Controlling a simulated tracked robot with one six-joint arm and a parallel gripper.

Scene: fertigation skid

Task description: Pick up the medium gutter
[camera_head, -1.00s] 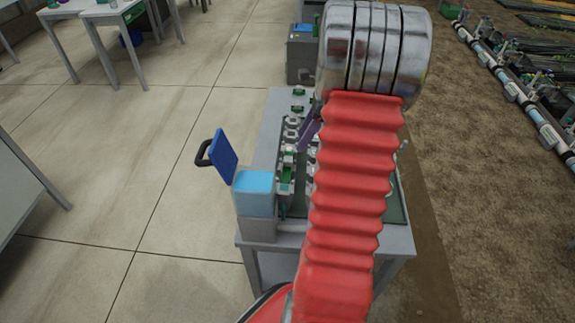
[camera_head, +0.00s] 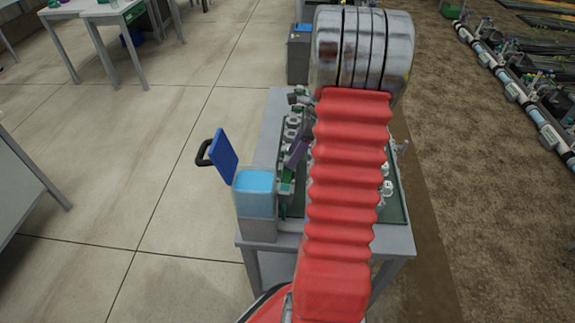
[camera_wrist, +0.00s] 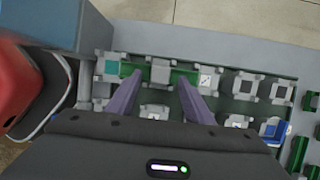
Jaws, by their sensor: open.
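A green gutter (camera_wrist: 188,76) lies across the skid in the wrist view, with a grey block (camera_wrist: 160,72) over its middle and light fittings at both ends. I cannot confirm from its size that it is the medium one. My gripper (camera_wrist: 160,84) is open, its two purple fingers spread apart over the near side of this gutter, with nothing visibly held between them. I cannot tell the height gap. In the head view, one purple finger (camera_head: 297,153) shows left of my red arm, which hides much of the skid. A green piece (camera_head: 287,187) shows below it.
Grey fittings (camera_wrist: 243,85) stand in rows on the green mat. More green pieces (camera_wrist: 298,152) lie at the right of the wrist view. A blue-filled tank (camera_head: 255,205) with a raised lid (camera_head: 224,157) stands at the table's left edge.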

